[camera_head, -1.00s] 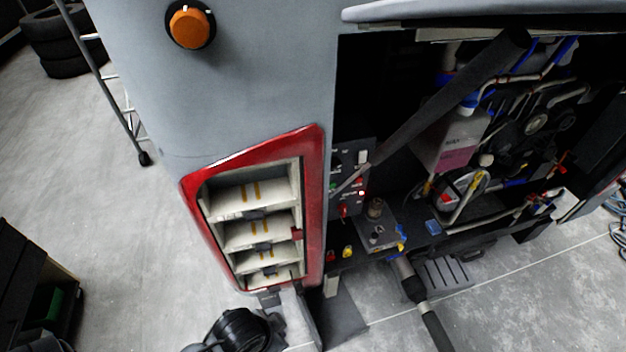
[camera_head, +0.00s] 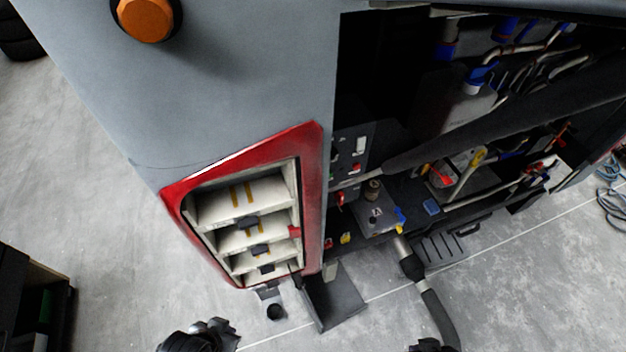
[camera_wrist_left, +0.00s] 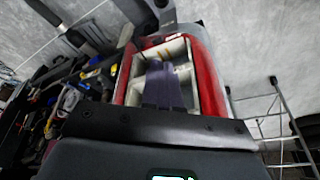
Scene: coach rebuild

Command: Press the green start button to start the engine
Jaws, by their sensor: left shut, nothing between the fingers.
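The dark control panel (camera_head: 350,150) with small red and white switches is on the left side of the open engine bay. A green spot near its left edge is too small to make out clearly. My left gripper (camera_head: 215,328) is at the bottom of the head view, below the red-framed lamp housing and well apart from the panel. In the left wrist view its fingers (camera_wrist_left: 164,86) are together and empty, in front of the housing. A dark part at the bottom edge, right of centre, seems to be mine; no right fingers can be made out.
A dark strut (camera_head: 480,125) crosses the engine bay, its thin rod ending just below the panel. The red-framed housing (camera_head: 312,190) stands left of the panel. A hose (camera_head: 432,300) hangs below the bay. A ladder (camera_wrist_left: 280,120) shows in the left wrist view.

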